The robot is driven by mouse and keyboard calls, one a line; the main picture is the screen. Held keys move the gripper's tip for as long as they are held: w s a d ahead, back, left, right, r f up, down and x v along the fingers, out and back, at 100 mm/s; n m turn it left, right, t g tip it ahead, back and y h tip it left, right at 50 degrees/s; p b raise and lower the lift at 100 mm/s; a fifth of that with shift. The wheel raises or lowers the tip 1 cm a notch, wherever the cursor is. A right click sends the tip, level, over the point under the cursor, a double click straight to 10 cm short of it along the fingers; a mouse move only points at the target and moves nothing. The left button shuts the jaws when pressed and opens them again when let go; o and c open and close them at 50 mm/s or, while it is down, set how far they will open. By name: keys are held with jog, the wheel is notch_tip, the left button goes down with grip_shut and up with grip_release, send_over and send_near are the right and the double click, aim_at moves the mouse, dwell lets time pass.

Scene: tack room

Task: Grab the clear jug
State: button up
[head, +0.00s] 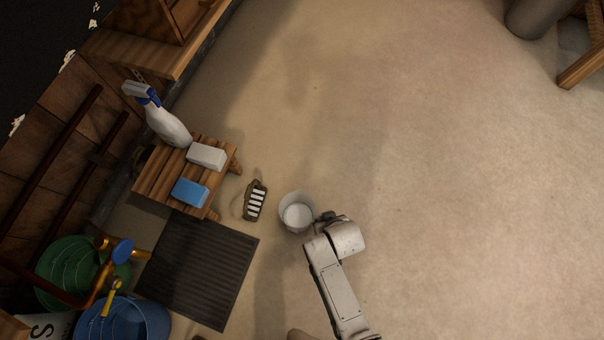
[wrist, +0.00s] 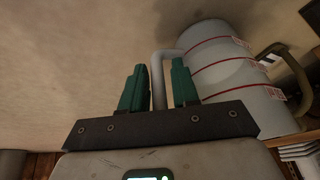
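The clear jug (head: 296,214) stands on the floor near the middle of the head view, greyish and see-through. In the wrist view, the jug (wrist: 225,65) fills the upper right, with red lines and red marks on its side. Its handle (wrist: 158,80) shows between my green fingertips. My gripper (head: 326,217) is at the jug's right side in the head view. In the wrist view, my gripper (wrist: 158,85) is open, one finger on each side of the handle, with small gaps visible. The lower handle is hidden behind my gripper.
A brush (head: 255,201) lies just left of the jug. Further left are a wooden stool (head: 160,186) with a spray bottle (head: 168,126), a white block (head: 207,156) and a blue block (head: 189,193), and a dark mat (head: 200,270).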

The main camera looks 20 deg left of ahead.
grip_shut()
jog(key=shift+r, duration=0.1)
dwell(0.5)
